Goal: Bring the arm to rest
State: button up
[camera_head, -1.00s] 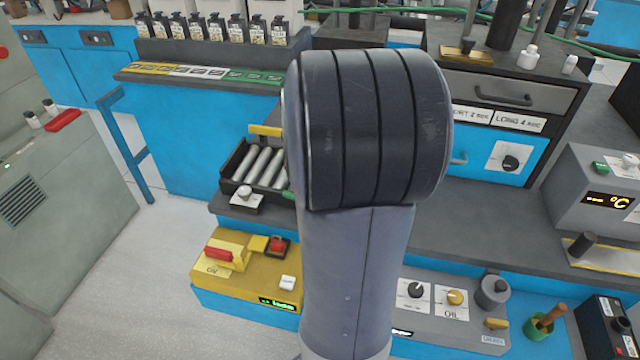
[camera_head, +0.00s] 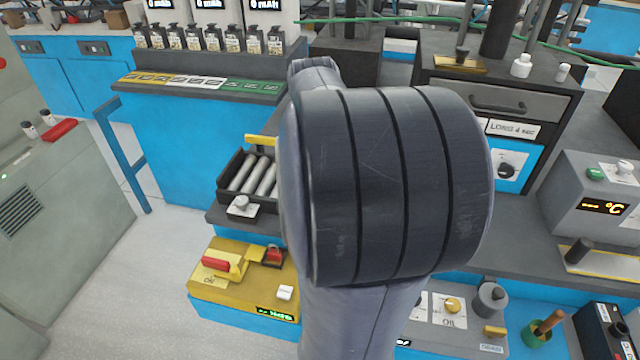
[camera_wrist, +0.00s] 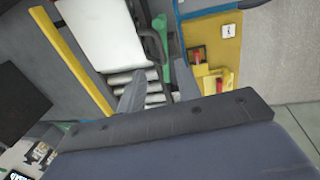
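My arm (camera_head: 390,190) stands bent in the middle of the head view, its broad dark joint toward the camera. My gripper is hidden behind it there. In the wrist view, the two grey fingertips of my gripper (camera_wrist: 158,86) are apart, with no object seen held between them. Beyond them lie a tray of silver cylinders (camera_wrist: 128,78) and a green part (camera_wrist: 157,98). How far the fingers are from these I cannot tell.
The cylinder tray (camera_head: 234,155) sits left of my arm, above a yellow switch box (camera_head: 225,292). A drawer cabinet (camera_head: 545,105) and a grey °C box (camera_head: 585,170) stand at the right. Open floor (camera_head: 120,290) lies at lower left.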

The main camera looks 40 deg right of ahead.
notch_tip(320, 180, up, 2)
jog(key=shift+s+a+r, duration=0.15)
dwell(0.3)
jog(key=f, duration=0.3)
jog(key=d+f, duration=0.1)
jog(key=f, duration=0.3)
jog(key=w+f, duration=0.1)
jog(key=f, duration=0.2)
jog(key=shift+w+d+f, duration=0.1)
jog(key=shift+d+f, duration=0.15)
jog(key=shift+f, duration=0.1)
jog(key=shift+w+a, duration=0.2)
jog(key=shift+w, duration=0.15)
